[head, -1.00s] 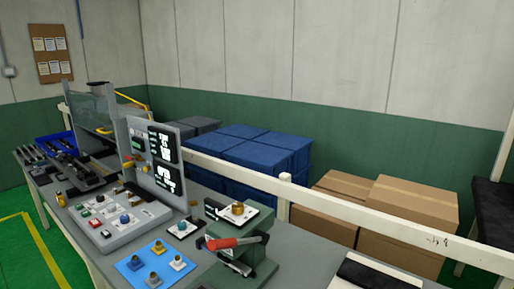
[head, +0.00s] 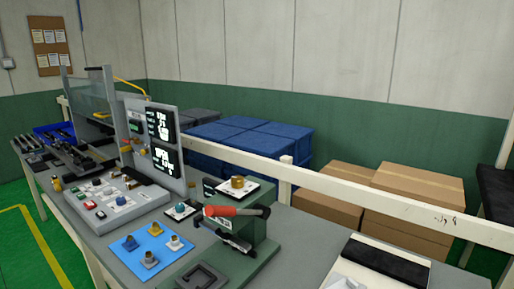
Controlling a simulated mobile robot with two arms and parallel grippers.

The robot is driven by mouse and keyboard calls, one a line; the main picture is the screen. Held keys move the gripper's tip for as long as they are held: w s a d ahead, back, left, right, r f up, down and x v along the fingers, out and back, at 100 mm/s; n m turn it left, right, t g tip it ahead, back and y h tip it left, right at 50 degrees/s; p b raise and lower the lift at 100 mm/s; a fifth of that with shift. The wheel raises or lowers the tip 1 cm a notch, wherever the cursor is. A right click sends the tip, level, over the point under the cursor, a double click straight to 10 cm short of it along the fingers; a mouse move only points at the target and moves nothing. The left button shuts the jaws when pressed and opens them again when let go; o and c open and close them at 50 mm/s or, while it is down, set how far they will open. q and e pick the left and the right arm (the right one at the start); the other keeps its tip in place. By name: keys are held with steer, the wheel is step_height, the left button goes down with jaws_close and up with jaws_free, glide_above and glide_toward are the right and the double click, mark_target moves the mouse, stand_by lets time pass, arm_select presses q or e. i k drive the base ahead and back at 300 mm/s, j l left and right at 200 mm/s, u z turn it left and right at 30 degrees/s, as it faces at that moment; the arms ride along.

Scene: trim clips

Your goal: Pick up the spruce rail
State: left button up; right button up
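I cannot pick out a spruce rail with certainty. Several dark, long pieces (head: 32,143) lie at the far left end of the grey workbench (head: 310,225), too small to tell their colour. Neither of my grippers shows in the head view.
A green fixture with a red handle (head: 235,210) stands at the bench's front. Left of it are a blue plate (head: 150,246) with small knobs and a grey button panel (head: 115,204). A white board with a black pad (head: 385,262) lies right. Cardboard boxes (head: 415,200) stand behind the cream railing (head: 350,192).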

mark_target(72, 151)
steer(key=u, duration=1.25)
steer(key=i+j+u, duration=0.3)
steer(key=i, duration=0.2)
steer(key=i+u, duration=0.3)
steer(key=i, duration=2.6)
steer(key=j+u, duration=0.05)
